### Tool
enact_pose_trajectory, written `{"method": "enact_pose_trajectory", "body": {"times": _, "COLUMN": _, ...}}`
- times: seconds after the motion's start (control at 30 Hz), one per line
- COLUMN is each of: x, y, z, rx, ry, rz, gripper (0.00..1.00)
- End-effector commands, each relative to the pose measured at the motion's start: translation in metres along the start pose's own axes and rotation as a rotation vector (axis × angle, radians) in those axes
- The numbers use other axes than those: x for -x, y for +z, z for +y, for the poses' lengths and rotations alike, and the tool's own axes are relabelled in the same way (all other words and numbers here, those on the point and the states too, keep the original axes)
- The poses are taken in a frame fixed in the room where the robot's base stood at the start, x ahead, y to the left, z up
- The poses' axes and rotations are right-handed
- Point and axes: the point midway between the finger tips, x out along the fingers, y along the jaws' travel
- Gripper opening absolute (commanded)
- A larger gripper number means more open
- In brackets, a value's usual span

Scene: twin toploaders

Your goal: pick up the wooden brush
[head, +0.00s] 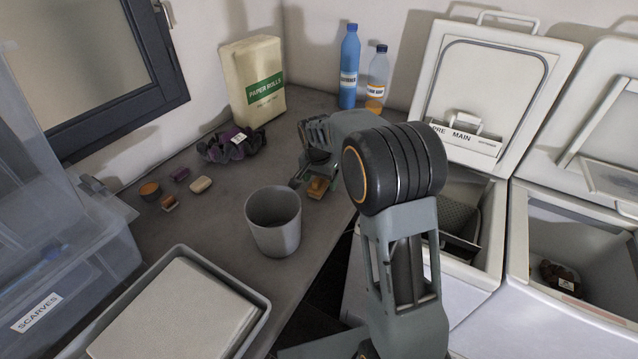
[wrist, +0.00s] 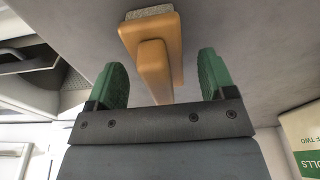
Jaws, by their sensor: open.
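The wooden brush (head: 318,187) lies on the grey counter in the head view, partly hidden by my gripper. In the wrist view the brush (wrist: 154,62) shows a tan wooden body with a raised handle along it and pale bristles at its far end. My gripper (wrist: 162,66) is open, its two green-padded fingers on either side of the brush handle. A gap shows between the handle and each finger, so I see no grip on it. In the head view my gripper (head: 316,176) is low over the counter at the brush; its exact height is unclear.
A grey bin (head: 274,222) stands close in front of the brush. A paper rolls pack (head: 254,85), a purple scrunched cloth (head: 229,146), a blue bottle (head: 348,70) and a clear bottle (head: 377,80) stand behind. Open toploaders (head: 507,230) are at right, a tray (head: 262,310) at front left.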

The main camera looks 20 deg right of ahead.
Motion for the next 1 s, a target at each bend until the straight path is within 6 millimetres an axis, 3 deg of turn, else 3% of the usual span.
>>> {"method": "enact_pose_trajectory", "body": {"times": 0.33, "x": -0.0067, "y": -0.0001, "z": 0.0000, "rx": 0.000, "ry": -0.001, "rz": 0.001, "gripper": 0.77}}
{"method": "enact_pose_trajectory", "body": {"times": 0.9, "x": -0.0063, "y": -0.0001, "z": 0.0000, "rx": 0.000, "ry": -0.001, "rz": 0.001, "gripper": 0.22}}
{"method": "enact_pose_trajectory", "body": {"times": 1.0, "x": -0.0061, "y": -0.0002, "z": -0.0001, "rx": 0.000, "ry": -0.001, "rz": 0.001, "gripper": 0.22}}
